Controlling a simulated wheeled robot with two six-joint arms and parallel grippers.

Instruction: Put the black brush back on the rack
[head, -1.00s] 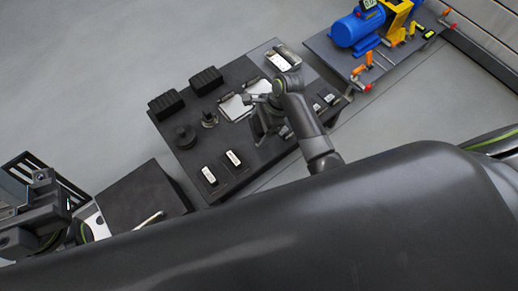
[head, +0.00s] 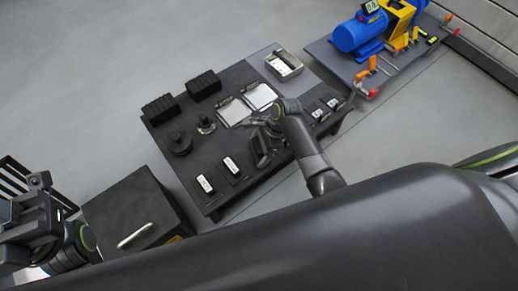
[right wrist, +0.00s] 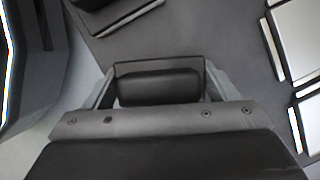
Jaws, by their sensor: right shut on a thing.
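My right gripper (head: 260,146) is over the near middle part of the dark table (head: 210,140), beside the two silver-white plates. In the right wrist view it is shut on a black, rounded block (right wrist: 158,86), which looks like the black brush. The block lies between the two grey fingers; its underside is hidden. I cannot make out for sure which thing is the rack. My left gripper (head: 30,225) is at the far left edge, away from the table; its jaws do not show clearly.
A dark cabinet (head: 130,205) stands at left. A blue motor (head: 357,33) sits on another table.

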